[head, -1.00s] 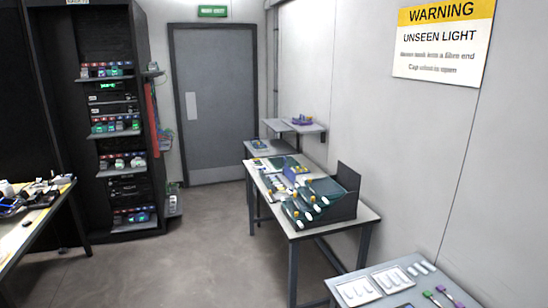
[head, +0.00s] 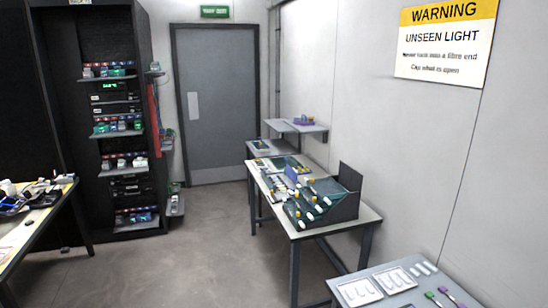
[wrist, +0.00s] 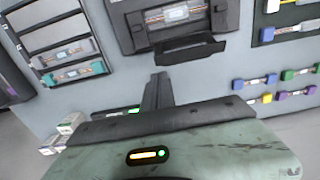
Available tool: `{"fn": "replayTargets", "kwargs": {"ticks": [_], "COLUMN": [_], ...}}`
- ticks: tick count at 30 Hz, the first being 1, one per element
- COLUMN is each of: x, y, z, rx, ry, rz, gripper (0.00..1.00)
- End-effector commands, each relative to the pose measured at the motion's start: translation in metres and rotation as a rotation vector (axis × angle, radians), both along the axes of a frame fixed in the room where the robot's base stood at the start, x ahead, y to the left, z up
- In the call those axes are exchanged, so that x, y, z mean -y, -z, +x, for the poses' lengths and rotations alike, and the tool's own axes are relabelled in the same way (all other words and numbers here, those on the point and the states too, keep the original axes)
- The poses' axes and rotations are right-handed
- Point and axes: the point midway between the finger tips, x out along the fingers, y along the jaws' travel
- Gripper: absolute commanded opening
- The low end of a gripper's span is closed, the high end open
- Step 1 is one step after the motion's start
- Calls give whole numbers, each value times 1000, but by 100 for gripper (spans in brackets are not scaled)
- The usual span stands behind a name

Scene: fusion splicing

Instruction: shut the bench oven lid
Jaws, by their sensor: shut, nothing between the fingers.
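In the wrist view a dark grey unit, which looks like the bench oven (wrist: 133,33), stands at the top middle. The head view does not show my gripper, and I cannot pick out the oven there.
In the wrist view a rack of trays (wrist: 27,42) is at the left, and several small coloured connectors (wrist: 262,98) lie at the right. In the head view a long table (head: 370,218) with a dark rack (head: 345,205) runs along the wall. The floor (head: 190,250) is clear.

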Motion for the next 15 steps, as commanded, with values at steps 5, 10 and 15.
{"fn": "replayTargets", "kwargs": {"ticks": [5, 10, 15], "x": [0, 0, 0], "y": [0, 7, 15], "z": [0, 0, 0], "rx": [0, 0, 0], "ry": [0, 0, 0], "rz": [0, 0, 0], "gripper": [0, 0, 0]}}
